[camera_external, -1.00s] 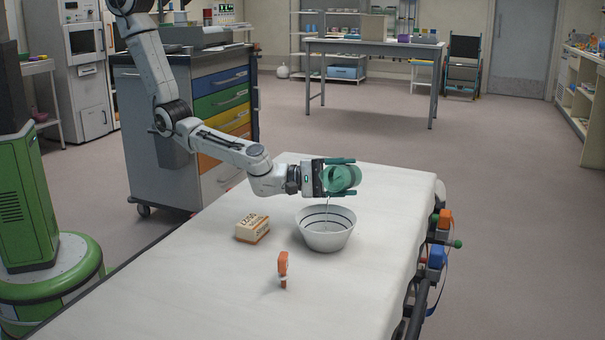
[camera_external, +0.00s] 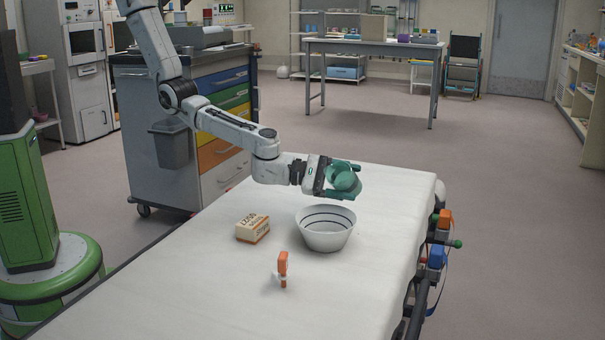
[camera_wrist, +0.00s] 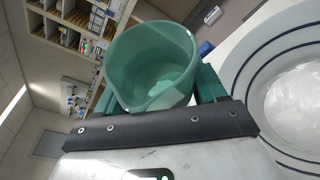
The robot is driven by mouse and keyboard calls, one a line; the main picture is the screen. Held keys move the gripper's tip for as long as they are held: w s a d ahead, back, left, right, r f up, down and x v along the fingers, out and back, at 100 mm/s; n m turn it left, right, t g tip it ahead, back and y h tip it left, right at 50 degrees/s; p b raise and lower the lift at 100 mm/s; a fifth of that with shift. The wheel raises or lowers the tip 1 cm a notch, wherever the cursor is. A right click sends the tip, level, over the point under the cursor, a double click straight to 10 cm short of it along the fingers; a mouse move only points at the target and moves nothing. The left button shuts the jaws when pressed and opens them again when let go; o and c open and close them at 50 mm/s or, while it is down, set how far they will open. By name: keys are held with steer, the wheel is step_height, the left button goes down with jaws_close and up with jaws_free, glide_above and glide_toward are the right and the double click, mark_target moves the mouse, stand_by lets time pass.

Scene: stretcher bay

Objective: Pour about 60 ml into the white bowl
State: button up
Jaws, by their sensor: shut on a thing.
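My gripper (camera_external: 345,181) is shut on a green cup (camera_external: 343,178) and holds it above the white bowl. The cup is tilted, and no stream shows from it. In the wrist view the green cup (camera_wrist: 152,65) sits between my fingers, and a little liquid seems to lie in it. The white bowl (camera_external: 326,238) with dark rings stands upright on the white-covered stretcher, below my gripper. In the wrist view the bowl (camera_wrist: 262,62) is at the right, with what looks like clear liquid in its bottom.
A small cream and brown box (camera_external: 253,229) lies on the stretcher (camera_external: 190,290) left of the bowl. An orange and white item (camera_external: 282,264) stands in front of the bowl. A drawer cart (camera_external: 160,185) is behind at the left. The stretcher's front is clear.

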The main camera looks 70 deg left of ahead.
mark_target(356, 187)
steer(key=shift+w+f+n, duration=0.1)
steer(key=shift+f+n, duration=0.1)
steer(key=shift+n, duration=0.3)
steer(key=shift+a+g+p, duration=0.1)
steer(key=shift+g+p, duration=0.25)
steer(key=shift+g, duration=0.05)
stand_by(0.8)
steer(key=shift+w+n+p, duration=0.15)
steer(key=shift+n+p, duration=0.15)
steer(key=shift+p, duration=0.05)
steer(key=w+r+n+g+p, duration=0.1)
steer(key=p, duration=0.1)
steer(key=shift+a+p, duration=0.35)
steer(key=w+f+n, duration=0.1)
steer(key=a+f+n+g, duration=0.1)
steer(key=f, duration=0.1)
steer(key=shift+w+n, duration=0.3)
steer(key=shift+w, duration=0.1)
steer(key=shift+w+a+f+n+g, duration=0.25)
steer(key=shift+w+f+n+g, duration=0.2)
steer(key=shift+n+g, duration=0.35)
